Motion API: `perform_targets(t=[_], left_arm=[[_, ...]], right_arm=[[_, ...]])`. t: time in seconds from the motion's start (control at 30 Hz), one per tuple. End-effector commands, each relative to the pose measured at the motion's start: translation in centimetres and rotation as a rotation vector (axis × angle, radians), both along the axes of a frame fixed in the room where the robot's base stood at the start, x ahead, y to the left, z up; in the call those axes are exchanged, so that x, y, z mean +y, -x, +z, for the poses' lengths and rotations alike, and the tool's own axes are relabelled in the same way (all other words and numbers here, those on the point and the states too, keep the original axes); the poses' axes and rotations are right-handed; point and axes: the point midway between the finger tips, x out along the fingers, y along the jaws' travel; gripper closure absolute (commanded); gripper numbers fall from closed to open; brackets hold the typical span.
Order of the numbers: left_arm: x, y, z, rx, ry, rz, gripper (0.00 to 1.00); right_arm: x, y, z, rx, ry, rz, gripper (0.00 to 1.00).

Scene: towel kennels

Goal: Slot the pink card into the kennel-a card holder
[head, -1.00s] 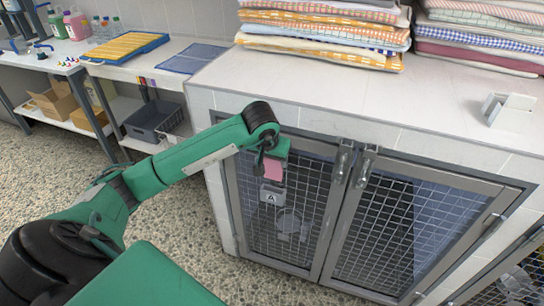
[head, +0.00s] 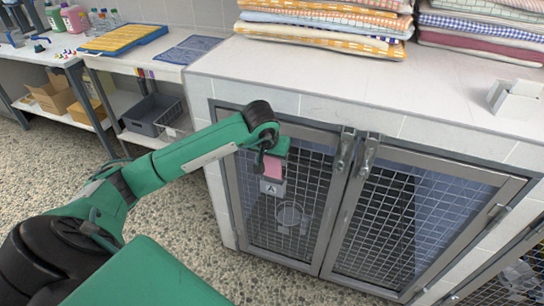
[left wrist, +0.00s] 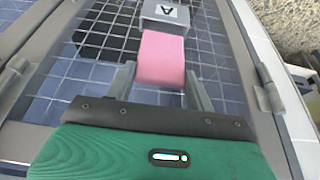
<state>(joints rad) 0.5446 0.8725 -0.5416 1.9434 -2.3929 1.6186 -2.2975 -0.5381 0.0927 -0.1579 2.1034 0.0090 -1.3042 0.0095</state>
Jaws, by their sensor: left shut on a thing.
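My left gripper (head: 273,158) is shut on the pink card (head: 272,168), in front of the left kennel door. The card hangs below the gripper, just above the grey card holder (head: 271,187) marked "A" on the mesh. In the left wrist view the pink card (left wrist: 161,60) lies between the two grey fingers. Its far end meets the near edge of the holder (left wrist: 165,14); I cannot tell whether it is inside the slot. My right gripper is not in view.
Two mesh kennel doors with metal frames stand side by side; the right door (head: 400,225) is clear. Latches (head: 366,155) stick out between them. A grey bin (head: 155,115) stands at left.

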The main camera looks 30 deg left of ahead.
Motion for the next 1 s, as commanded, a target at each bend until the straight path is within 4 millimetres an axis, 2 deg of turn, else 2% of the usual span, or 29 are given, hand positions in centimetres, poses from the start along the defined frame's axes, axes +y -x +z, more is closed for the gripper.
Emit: perform_targets(t=[0.37,1.0], left_arm=[[0.0,0.0,0.0,0.0,0.0,0.0,0.68],[0.0,0.0,-0.4,0.0,0.001,0.0,0.68]], right_arm=[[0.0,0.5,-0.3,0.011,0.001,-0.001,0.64],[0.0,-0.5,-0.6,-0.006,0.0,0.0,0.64]])
